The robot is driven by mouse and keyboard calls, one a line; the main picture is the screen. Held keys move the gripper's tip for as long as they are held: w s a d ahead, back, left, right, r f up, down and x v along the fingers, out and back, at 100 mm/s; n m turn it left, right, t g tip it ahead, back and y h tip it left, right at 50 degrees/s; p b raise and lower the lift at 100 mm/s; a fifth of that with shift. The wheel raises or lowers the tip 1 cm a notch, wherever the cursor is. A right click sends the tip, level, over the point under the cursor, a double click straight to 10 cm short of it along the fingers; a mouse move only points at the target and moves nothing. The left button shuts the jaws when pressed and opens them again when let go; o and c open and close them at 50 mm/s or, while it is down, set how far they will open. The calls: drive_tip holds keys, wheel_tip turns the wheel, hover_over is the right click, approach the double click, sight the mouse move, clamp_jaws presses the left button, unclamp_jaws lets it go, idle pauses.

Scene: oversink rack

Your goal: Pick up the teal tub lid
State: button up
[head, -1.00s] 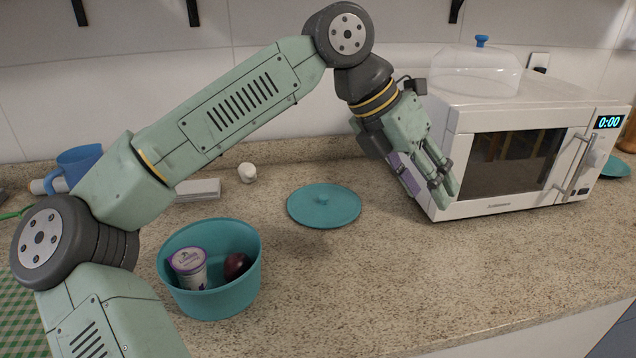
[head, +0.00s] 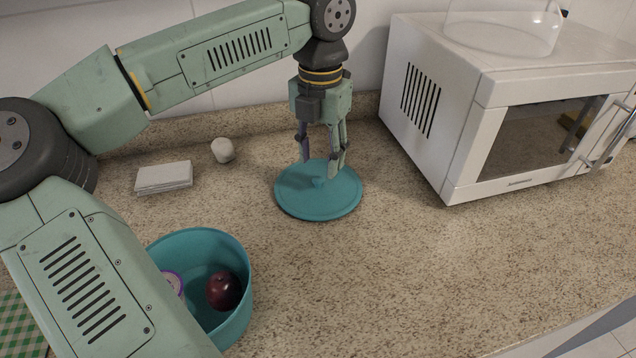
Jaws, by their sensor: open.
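The fingertips are close to the lid's top. I cannot tell whether they touch it. The teal tub (head: 240,262) stands at the lower left, partly hidden by my arm. It holds a dark red round fruit (head: 224,290) and a cup with a purple rim (head: 174,282), mostly hidden.
A white microwave (head: 437,110) stands to the right, with a clear dome cover (head: 500,30) on top. A white flat block (head: 163,178) and a small white object (head: 223,150) lie at the back left. The counter (head: 420,270) in front and right is clear.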

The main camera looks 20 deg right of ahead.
sight(318, 178)
drive_tip(key=shift+w+f+p, duration=0.2)
drive_tip(key=shift+f+p, duration=0.8)
drive_tip(key=shift+f, duration=1.55)
drive_tip(key=shift+c, duration=0.3)
drive_tip(key=c, duration=0.9)
